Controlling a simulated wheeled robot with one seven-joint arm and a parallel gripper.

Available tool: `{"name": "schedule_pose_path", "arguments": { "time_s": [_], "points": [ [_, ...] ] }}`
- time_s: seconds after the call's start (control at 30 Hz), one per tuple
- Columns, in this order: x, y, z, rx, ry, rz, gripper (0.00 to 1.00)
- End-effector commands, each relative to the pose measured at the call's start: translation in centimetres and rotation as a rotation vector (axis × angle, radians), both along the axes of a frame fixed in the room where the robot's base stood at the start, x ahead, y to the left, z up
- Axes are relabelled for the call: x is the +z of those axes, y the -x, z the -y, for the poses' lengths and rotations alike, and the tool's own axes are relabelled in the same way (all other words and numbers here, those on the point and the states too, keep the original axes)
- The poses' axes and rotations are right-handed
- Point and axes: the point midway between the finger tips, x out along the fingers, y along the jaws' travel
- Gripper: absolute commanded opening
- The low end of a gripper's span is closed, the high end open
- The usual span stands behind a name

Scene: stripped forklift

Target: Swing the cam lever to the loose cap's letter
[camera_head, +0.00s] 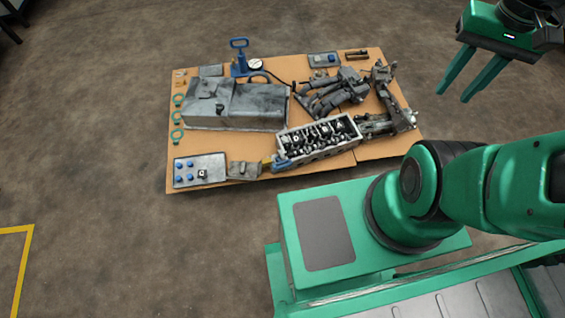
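A grey cylinder head (345,148) lies at the front of the cardboard-covered board, with dark valve gear and caps along its open top. Small pale marks show on some caps, too small to read. A blue part (283,163) sits at the head's left end and may be the cam lever; I cannot tell which way it points. A small dark block with a pale mark (202,174) stands on the grey plate at front left; it may be the loose cap, but its letter is unreadable. My gripper (455,94) is at upper right, open and empty, well away from the board.
The board (245,187) also carries a large grey cover (235,107), a blue hand pump with gauge (239,58), green rings (177,118), the grey plate with blue knobs (215,160) and dark linkages (335,92). Brown floor around it is clear.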

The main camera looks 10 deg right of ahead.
Motion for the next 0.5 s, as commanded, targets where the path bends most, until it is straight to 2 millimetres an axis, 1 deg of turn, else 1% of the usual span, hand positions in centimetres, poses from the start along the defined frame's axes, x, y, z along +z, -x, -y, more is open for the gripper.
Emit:
{"name": "schedule_pose_path", "arguments": {
  "time_s": [0.03,0.17,0.27,0.37,0.5],
  "points": [
    [-0.3,-1.0,0.2,0.007,-0.005,-0.014,0.31],
    [-1.1,-4.2,0.7,0.03,-0.023,-0.036,0.31],
    [-2.1,-6.7,1.0,0.05,-0.042,-0.052,0.31],
    [-3.4,-9.0,1.4,0.068,-0.064,-0.066,0.31],
    [-5.6,-12.3,1.8,0.092,-0.1,-0.083,0.31]
  ]
}}
